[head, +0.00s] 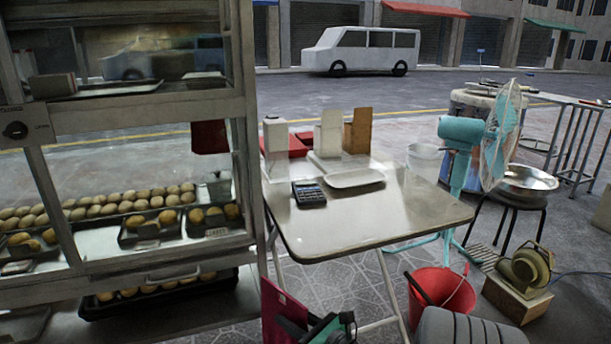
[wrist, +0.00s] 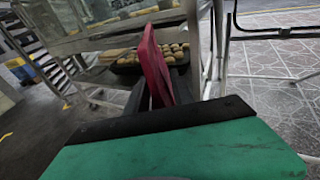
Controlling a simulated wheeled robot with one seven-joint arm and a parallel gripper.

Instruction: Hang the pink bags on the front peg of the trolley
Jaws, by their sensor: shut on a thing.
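A flat pink-red bundle, which looks like the pink bags (head: 283,308), stands on edge in my gripper (head: 298,326) at the bottom of the head view. In the wrist view the pink bags (wrist: 154,62) rise upright, slightly tilted, between the dark fingers, which are shut on them. The glass-sided metal trolley (head: 140,108) with trays of buns fills the left of the head view. My gripper is in front of its lower right side, apart from it in the head view. A dark red piece (head: 208,137) hangs at its right side. I cannot make out the front peg.
A folding metal table (head: 375,215) with a calculator (head: 308,194) stands right of the trolley. A red bucket (head: 441,295), a turquoise fan (head: 470,135) and a stool with a steel bowl (head: 524,180) are farther right. Tiled floor shows under the table.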

